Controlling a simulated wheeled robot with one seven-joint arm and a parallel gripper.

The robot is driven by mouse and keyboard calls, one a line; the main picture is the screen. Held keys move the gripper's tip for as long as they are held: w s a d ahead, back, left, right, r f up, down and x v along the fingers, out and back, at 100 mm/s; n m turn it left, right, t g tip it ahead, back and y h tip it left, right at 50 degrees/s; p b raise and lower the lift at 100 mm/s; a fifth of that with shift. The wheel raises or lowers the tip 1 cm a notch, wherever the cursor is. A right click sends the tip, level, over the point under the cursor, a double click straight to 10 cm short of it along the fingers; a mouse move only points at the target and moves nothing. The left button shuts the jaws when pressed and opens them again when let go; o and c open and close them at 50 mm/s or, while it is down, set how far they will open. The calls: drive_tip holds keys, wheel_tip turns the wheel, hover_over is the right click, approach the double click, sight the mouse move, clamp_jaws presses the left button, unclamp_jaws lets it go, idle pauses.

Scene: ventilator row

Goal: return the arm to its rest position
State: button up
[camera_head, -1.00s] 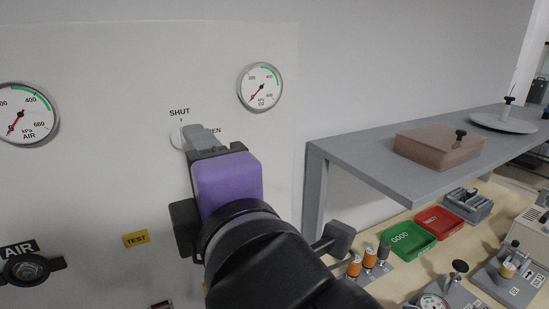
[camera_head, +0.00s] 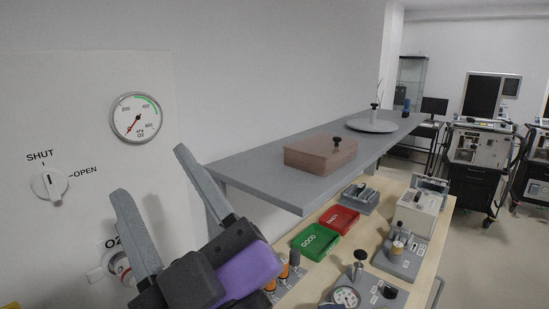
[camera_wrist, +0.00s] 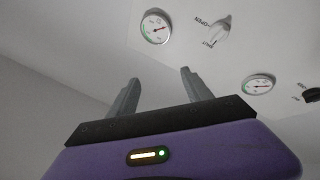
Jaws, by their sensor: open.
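My gripper (camera_head: 158,213) is open and empty in the head view, its two grey fingers spread apart and pointing up and left, with the purple wrist body below them. It is in front of the wall panel, right of and below the white SHUT/OPEN knob (camera_head: 49,184), and apart from it. The knob's pointer is toward SHUT. In the wrist view the fingers (camera_wrist: 158,95) stand apart with nothing between them, and the knob (camera_wrist: 219,32) shows beyond them at the upper right. Most of my arm is out of view.
A grey shelf (camera_head: 258,178) juts out right of my gripper, holding a brown lidded box (camera_head: 318,155) and a round plate (camera_head: 372,125). Below are a green GOOD tray (camera_head: 315,242), a red tray (camera_head: 338,219) and several bench fixtures. An O2 gauge (camera_head: 136,118) is above. Open floor lies at right.

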drive_tip(key=s+d+f+m+t+h, duration=0.2)
drive_tip(key=d+f+m+h, duration=0.45)
drive_tip(key=d+f, duration=0.3)
drive_tip(key=s+d+f+m+t+h, duration=0.2)
drive_tip(key=d+f+m+h, duration=0.4)
drive_tip(key=d+f, duration=0.4)
drive_tip(key=s+d+f+m+g+h, duration=0.1)
drive_tip(key=s+d+f+g, duration=0.1)
drive_tip(key=s+d+f, duration=0.2)
drive_tip(key=s+d+f+m+g+h, duration=0.1)
drive_tip(key=s+d+f+g, duration=0.1)
drive_tip(key=s+f, duration=0.6)
drive_tip(key=s+d+f+m+g+h, duration=0.1)
drive_tip(key=s+d+f, duration=0.4)
drive_tip(key=s, duration=0.5)
wheel_tip(320, 180, down, 2)
drive_tip(key=shift+s+d+f+g+h, duration=0.1)
drive_tip(key=shift+s+d+g+h, duration=0.25)
drive_tip(key=shift+g, duration=0.55)
drive_tip(key=shift+w, duration=0.2)
